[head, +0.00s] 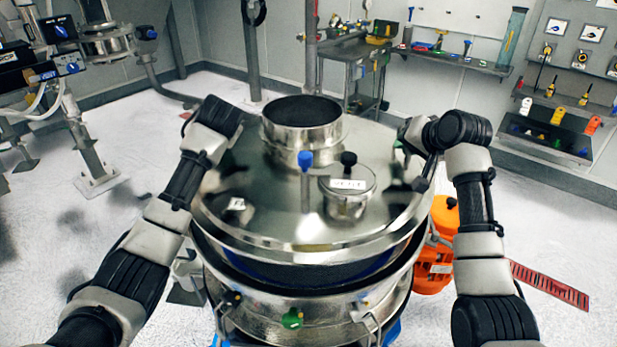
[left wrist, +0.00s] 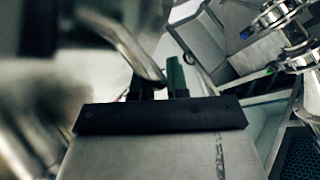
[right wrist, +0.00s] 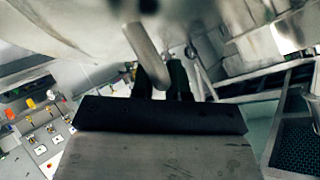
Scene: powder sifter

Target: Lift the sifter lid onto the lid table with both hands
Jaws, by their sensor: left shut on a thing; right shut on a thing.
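The round steel sifter lid (head: 250,205) fills the middle of the head view, with a wide open collar, a small capped port and a blue-handled valve on top. It sits above the sifter body (head: 275,308), with a dark band between them; I cannot tell whether they touch. My right gripper (head: 413,135) is at the lid's right edge, shut on a metal handle that shows in the right wrist view (right wrist: 145,52). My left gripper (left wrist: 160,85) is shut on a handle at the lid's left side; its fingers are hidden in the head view. I cannot identify the lid table for sure.
A metal table (head: 350,52) with shelves stands behind the lid. An orange motor-like unit (head: 433,268) is beside the sifter on the right. Wall shelves (head: 455,62) with tools are at the back right. Floor on both sides is mostly clear.

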